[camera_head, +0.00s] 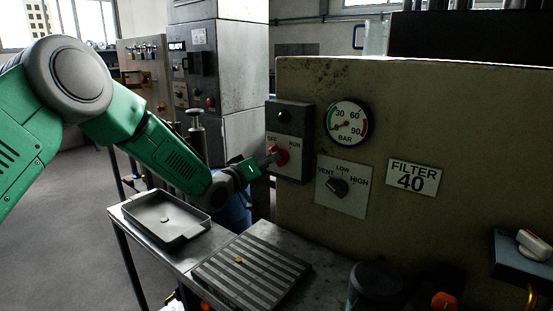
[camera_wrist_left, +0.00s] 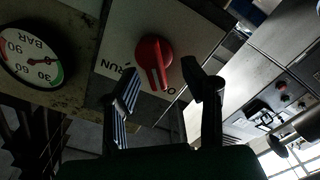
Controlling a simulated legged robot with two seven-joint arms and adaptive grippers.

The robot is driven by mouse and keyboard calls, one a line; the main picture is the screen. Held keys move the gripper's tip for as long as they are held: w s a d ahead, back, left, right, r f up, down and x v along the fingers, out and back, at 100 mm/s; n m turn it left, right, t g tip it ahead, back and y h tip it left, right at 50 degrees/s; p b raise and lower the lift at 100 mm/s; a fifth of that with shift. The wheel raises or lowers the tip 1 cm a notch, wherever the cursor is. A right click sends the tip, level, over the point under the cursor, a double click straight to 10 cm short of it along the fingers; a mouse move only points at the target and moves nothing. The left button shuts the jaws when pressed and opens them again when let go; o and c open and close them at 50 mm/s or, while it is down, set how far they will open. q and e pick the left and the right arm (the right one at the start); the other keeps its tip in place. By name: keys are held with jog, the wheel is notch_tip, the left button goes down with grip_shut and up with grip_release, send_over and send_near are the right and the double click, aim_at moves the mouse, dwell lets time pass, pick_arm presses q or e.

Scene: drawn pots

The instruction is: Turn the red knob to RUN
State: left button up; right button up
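The red knob (camera_head: 281,155) sits on a grey panel (camera_head: 289,120) with a short label at its left and RUN at its right. In the left wrist view the red knob (camera_wrist_left: 154,55) appears turned over, its ridge pointing down, closer to the partly hidden label starting with O than to RUN. My left gripper (camera_head: 265,161) is just in front of the knob. The left wrist view shows its two fingers (camera_wrist_left: 163,88) apart, one on each side of the ridge, with gaps visible and nothing clamped. My right gripper is out of view.
A pressure gauge (camera_head: 347,122) and a black VENT/LOW/HIGH selector (camera_head: 337,187) are right of the panel, beside a FILTER 40 sign (camera_head: 413,178). Below are a grey tray (camera_head: 190,236) and a ribbed plate (camera_head: 250,272) on a bench. A white-handled switch (camera_head: 534,245) is far right.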

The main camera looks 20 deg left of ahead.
aim_at(277, 163)
pick_arm(q)
jog(key=x, duration=0.3)
jog(key=shift+d, duration=0.25)
jog(key=shift+d+r, duration=0.1)
jog(key=shift+d, duration=0.25)
jog(key=shift+a, duration=0.25)
grip_shut()
jog(key=shift+a, duration=0.1)
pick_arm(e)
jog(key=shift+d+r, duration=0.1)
